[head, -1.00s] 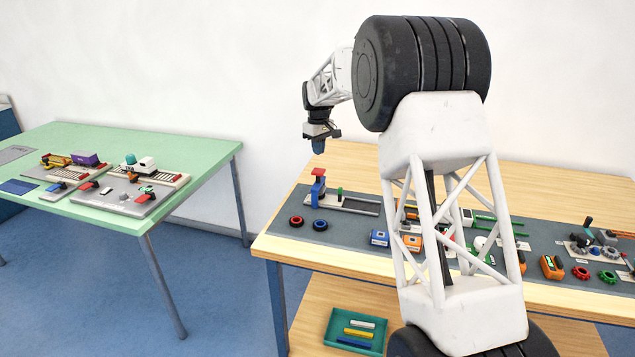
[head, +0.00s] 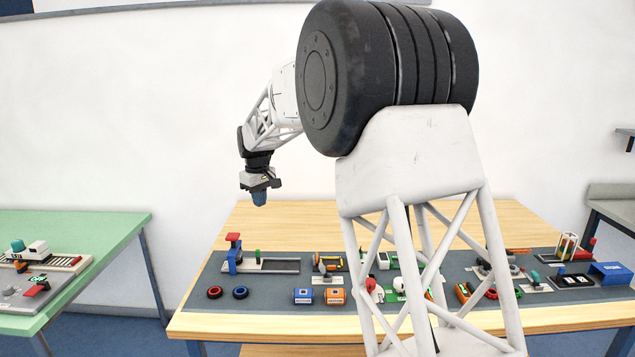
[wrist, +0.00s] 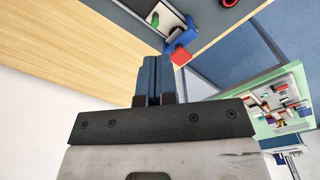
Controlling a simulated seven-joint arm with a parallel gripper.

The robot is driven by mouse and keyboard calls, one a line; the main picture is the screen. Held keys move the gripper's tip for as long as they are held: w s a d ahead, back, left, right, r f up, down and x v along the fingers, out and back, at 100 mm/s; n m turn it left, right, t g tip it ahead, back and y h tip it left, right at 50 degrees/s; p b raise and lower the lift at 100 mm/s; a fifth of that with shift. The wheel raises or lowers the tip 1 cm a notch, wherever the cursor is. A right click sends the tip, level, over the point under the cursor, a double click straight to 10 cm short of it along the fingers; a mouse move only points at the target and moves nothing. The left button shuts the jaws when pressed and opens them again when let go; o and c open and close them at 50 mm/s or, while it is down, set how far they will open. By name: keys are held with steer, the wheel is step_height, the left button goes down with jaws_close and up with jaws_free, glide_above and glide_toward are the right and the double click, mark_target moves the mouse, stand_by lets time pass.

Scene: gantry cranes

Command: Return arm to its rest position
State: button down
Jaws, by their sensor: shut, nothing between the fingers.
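My gripper (head: 259,197) hangs in the air above the back left part of the wooden table (head: 290,217), its blue fingers pointing down. In the wrist view the blue fingers (wrist: 153,78) are together with nothing between them. My arm is raised and bent, and its large black joint and white lattice link cover part of the table's middle.
A grey mat (head: 215,270) on the wooden table bears a blue crane with a red top (head: 234,254), red and blue rings, small blue and orange blocks, and a blue bin (head: 611,273). A green table (head: 110,225) with model parts stands at left. The air around my gripper is clear.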

steer(key=s+d+r+m+t, duration=0.1)
steer(key=s+d+r+m, duration=0.25)
steer(key=s+d, duration=0.9)
steer(key=s+d+r+m, duration=0.2)
steer(key=s+d+r, duration=0.3)
steer(key=s+d, duration=0.7)
steer(key=s+d+f+m, duration=0.1)
steer(key=s+d+f, duration=0.2)
steer(key=s, duration=0.8)
steer(key=s+d+f+m, duration=0.2)
steer(key=s+d+f, duration=0.1)
steer(key=s, duration=0.7)
steer(key=s+d+f+m+t, duration=0.1)
steer(key=s+d+f, duration=0.3)
steer(key=s, duration=0.7)
steer(key=shift+s+d+m, duration=0.3)
steer(key=shift+d+m, duration=0.05)
steer(key=shift+d, duration=0.4)
